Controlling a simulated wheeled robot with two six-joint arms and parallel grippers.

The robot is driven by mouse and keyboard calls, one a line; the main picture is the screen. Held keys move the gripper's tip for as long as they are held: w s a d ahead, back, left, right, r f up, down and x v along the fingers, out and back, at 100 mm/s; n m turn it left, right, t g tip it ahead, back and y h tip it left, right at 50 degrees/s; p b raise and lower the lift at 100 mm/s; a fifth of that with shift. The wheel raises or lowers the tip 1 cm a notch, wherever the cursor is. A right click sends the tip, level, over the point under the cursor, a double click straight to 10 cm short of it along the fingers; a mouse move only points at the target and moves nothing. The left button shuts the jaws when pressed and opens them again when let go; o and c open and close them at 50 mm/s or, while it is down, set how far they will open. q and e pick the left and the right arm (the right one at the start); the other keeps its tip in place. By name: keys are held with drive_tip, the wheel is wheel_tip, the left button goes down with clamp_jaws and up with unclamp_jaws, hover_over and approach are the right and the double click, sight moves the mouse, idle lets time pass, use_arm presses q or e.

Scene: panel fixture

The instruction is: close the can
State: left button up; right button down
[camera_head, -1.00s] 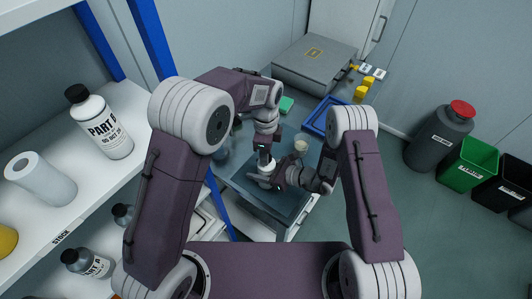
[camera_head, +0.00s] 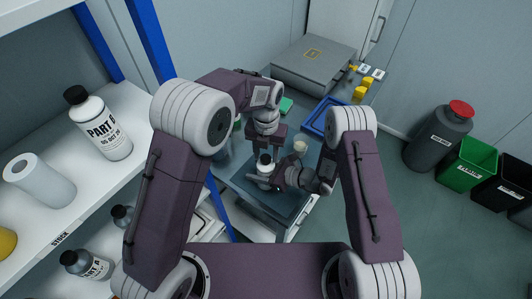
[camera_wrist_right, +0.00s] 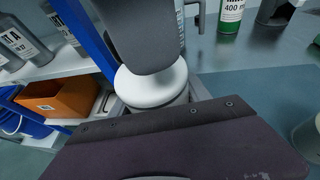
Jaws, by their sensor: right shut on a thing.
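My right gripper (camera_head: 268,180) comes from the right and is shut on the can's body.
A beige cup (camera_head: 300,147) stands right of the can. A blue tray (camera_head: 325,118), yellow items (camera_head: 361,92) and a grey case (camera_head: 314,64) lie farther back. A shelf with bottles (camera_head: 98,122) is at the left. Bins (camera_head: 468,165) stand on the floor at the right.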

use_arm(q)
drive_tip(key=shift+r, duration=2.3)
drive_tip(key=shift+c, duration=0.4)
